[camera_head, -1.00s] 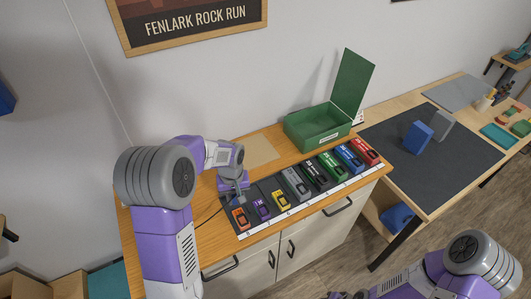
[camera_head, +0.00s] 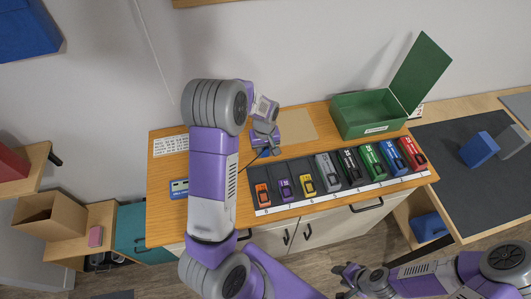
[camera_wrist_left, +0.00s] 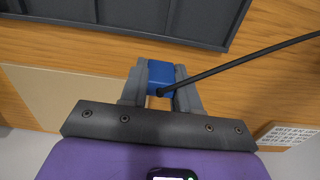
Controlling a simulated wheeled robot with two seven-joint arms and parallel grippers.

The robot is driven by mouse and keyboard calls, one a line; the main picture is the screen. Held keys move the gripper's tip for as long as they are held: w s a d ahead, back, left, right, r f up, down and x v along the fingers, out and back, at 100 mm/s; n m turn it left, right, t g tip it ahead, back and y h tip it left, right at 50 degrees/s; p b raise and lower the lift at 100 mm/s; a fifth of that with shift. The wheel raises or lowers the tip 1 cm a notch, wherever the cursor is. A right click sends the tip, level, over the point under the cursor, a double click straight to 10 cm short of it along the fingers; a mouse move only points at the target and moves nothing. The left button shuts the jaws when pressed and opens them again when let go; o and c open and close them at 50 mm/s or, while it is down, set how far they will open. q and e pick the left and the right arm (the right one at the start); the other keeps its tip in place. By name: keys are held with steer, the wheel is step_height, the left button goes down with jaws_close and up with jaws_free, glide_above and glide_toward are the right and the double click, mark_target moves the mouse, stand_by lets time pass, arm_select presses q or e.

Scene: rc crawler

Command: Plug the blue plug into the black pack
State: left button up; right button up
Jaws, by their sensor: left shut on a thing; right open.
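My left gripper (camera_head: 267,150) is shut on the blue plug (camera_wrist_left: 160,76), which sits between the fingers in the left wrist view, with a black cable running from it to the right. In the head view the plug (camera_head: 265,154) is small and partly covered. The gripper is at the rear edge of the dark tray, behind the small packs. The black pack (camera_head: 350,167) stands in the tray between the grey pack (camera_head: 327,172) and the green pack (camera_head: 372,161), to the right of the gripper. My right gripper (camera_head: 347,276) is open and empty, in front of the cabinet.
Orange (camera_head: 262,195), purple (camera_head: 285,189) and yellow (camera_head: 306,184) packs fill the tray's left end; blue (camera_head: 392,157) and red (camera_head: 412,153) packs its right. An open green box (camera_head: 368,113) stands behind. A device with a display (camera_head: 179,188) lies at the counter's left.

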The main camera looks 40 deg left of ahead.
arm_select(q)
steer(key=shift+f, duration=0.9)
steer(key=o, duration=1)
steer(key=shift+f, duration=0.15)
